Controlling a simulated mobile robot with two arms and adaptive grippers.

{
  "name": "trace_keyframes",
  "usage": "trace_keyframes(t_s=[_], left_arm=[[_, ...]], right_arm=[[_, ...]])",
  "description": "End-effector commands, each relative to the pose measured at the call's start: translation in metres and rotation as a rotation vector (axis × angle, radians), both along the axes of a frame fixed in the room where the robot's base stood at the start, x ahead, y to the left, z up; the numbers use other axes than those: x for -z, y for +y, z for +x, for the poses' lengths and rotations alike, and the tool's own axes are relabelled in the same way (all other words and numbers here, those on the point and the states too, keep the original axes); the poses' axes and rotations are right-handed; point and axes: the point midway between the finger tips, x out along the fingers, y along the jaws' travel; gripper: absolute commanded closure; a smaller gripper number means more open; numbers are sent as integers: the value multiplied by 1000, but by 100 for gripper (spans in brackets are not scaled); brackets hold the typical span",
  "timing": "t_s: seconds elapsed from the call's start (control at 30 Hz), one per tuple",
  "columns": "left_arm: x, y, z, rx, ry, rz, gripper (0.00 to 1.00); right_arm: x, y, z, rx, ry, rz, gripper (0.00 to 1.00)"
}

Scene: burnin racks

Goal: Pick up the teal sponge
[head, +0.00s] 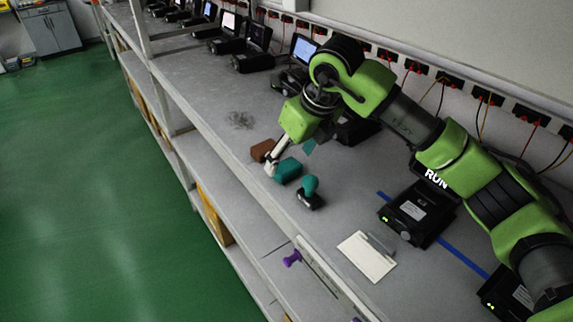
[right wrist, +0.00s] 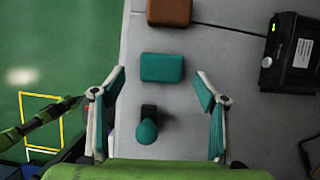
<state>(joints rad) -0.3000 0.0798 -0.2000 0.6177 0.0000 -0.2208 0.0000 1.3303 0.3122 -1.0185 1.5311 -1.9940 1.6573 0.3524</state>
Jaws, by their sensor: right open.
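The teal sponge (head: 288,170) is a rounded block lying flat on the grey bench shelf, near its front edge. In the right wrist view, the sponge (right wrist: 162,67) lies ahead of the fingers, roughly centred between them. My right gripper (head: 290,157) is open and empty, above and close to the sponge. In the right wrist view, its two fingers (right wrist: 161,80) stand wide apart, with teal pads on their inner faces. I see no contact with the sponge. My left gripper does not show in the head view.
A brown block (head: 261,150) lies beyond the sponge. Open bench (head: 215,85) lies to the left.

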Motion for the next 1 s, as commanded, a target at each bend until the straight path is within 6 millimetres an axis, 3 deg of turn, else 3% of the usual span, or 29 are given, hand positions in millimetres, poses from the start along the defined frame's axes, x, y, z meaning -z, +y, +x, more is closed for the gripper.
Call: trace_keyframes(t_s=[0.1, 0.3, 0.5, 0.53, 0.67, 1.0], left_arm=[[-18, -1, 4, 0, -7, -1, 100], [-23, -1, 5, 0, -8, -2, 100], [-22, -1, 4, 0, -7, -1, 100], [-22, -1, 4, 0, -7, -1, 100], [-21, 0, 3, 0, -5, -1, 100], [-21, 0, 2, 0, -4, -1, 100]], right_arm=[[11, 2, 5, 0, 6, -1, 33], [31, 7, 11, 0, 1, 0, 33], [33, 7, 12, 0, 0, 0, 33], [33, 7, 12, 0, 0, 0, 36], [32, 7, 12, 0, 0, 0, 68], [32, 7, 12, 0, 0, 0, 68]])
